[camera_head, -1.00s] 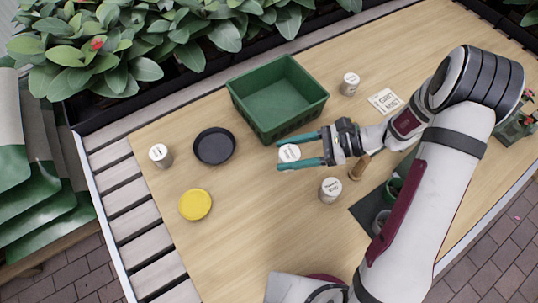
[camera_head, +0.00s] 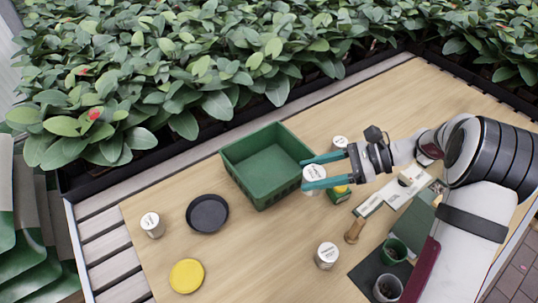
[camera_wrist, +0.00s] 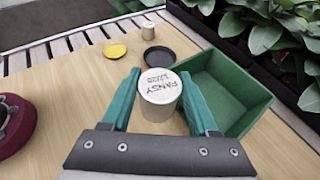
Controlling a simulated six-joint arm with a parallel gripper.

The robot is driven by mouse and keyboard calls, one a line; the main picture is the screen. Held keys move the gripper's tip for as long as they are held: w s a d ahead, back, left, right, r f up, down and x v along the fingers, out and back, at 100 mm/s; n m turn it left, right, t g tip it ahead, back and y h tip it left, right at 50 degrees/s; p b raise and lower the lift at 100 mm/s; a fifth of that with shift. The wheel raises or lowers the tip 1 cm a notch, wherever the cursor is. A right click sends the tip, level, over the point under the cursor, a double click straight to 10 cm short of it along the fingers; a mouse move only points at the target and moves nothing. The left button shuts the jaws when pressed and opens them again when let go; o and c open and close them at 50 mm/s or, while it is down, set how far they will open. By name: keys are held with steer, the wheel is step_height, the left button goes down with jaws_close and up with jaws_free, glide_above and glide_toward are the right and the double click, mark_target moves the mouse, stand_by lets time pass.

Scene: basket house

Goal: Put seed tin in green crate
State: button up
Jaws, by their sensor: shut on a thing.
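My gripper (camera_head: 314,174) is shut on a white seed tin (camera_head: 313,187), held upright between its teal fingers. In the wrist view the tin (camera_wrist: 160,90) shows a pale lid with dark lettering that seems to read PANSY. The green crate (camera_head: 290,188) stands just left of the held tin in the head view, with its open top up and its visible inside empty. In the wrist view the crate (camera_wrist: 245,95) lies to the right of the tin, partly behind my right finger. The tin is outside the crate, close to its side.
Other white tins stand behind my gripper (camera_head: 340,143), in front (camera_head: 326,256) and at far left (camera_head: 152,225). A black saucer (camera_head: 207,213) and yellow lid (camera_head: 187,276) lie left. A wooden tool (camera_head: 354,231) and small pots (camera_head: 394,251) are right. Leafy plants border the back.

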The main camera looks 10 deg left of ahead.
steer(key=w+a+m+t, duration=0.2)
steer(key=w+a, duration=0.3)
steer(key=w, duration=0.8)
glide_above(255, 172)
step_height(255, 172, down, 11)
steer(key=shift+w+d+f, duration=0.1)
steer(key=shift+f, duration=0.1)
step_height(255, 172, down, 3)
steer(key=shift+f, duration=0.5)
steer(key=o, duration=1.4)
steer(key=shift+f, duration=0.1)
steer(key=shift+c, duration=0.2)
